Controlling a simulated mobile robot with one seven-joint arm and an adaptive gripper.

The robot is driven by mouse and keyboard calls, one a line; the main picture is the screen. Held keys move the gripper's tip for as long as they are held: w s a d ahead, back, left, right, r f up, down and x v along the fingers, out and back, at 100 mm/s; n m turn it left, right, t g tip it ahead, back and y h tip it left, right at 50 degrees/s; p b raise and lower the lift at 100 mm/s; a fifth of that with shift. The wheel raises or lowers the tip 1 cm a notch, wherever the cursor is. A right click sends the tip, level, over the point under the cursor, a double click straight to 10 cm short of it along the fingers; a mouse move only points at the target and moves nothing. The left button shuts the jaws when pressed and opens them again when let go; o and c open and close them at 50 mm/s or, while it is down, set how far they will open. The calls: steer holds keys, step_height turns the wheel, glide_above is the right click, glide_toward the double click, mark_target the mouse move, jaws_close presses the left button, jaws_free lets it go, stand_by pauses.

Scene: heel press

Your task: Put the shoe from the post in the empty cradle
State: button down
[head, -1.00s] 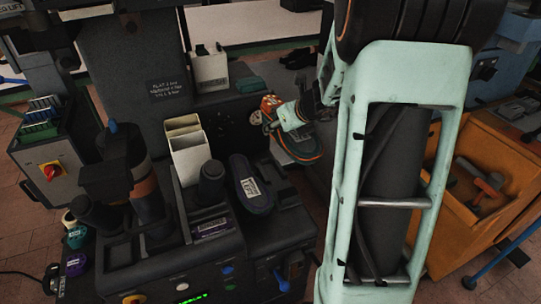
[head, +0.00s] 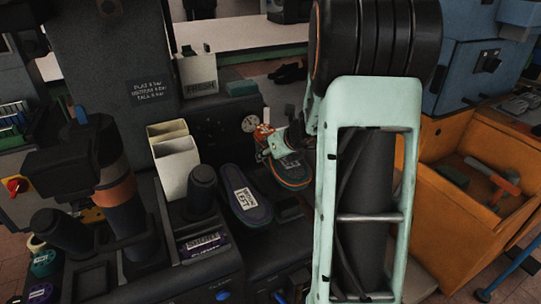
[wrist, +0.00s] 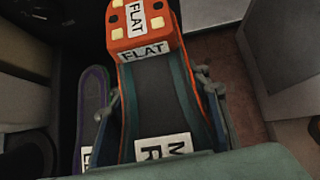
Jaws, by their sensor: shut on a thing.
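My gripper (head: 284,146) is shut on a shoe (head: 293,172) with an orange heel block, dark top and teal edges. The wrist view shows the held shoe (wrist: 158,100) between the two fingers, with "FLAT" labels on its heel and a partly hidden white label lower down. A dark purple-edged shoe (head: 246,194) labelled "LEFT" lies on the press just left of the held shoe; its edge also shows in the wrist view (wrist: 92,100). The held shoe appears above the press's right side. The empty cradle is not clearly visible; the held shoe may cover it.
A dark post (head: 203,185) and white bins (head: 175,165) stand left of the labelled shoe. My arm hides much of the right side.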

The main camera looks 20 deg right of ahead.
steer(key=shift+f+b, duration=3.85)
steer(key=shift+f, duration=0.25)
steer(key=shift+f, duration=0.6)
steer(key=c, duration=1)
jaws_free()
steer(key=shift+s+f, duration=0.1)
steer(key=shift+f, duration=0.05)
steer(key=v, duration=1.2)
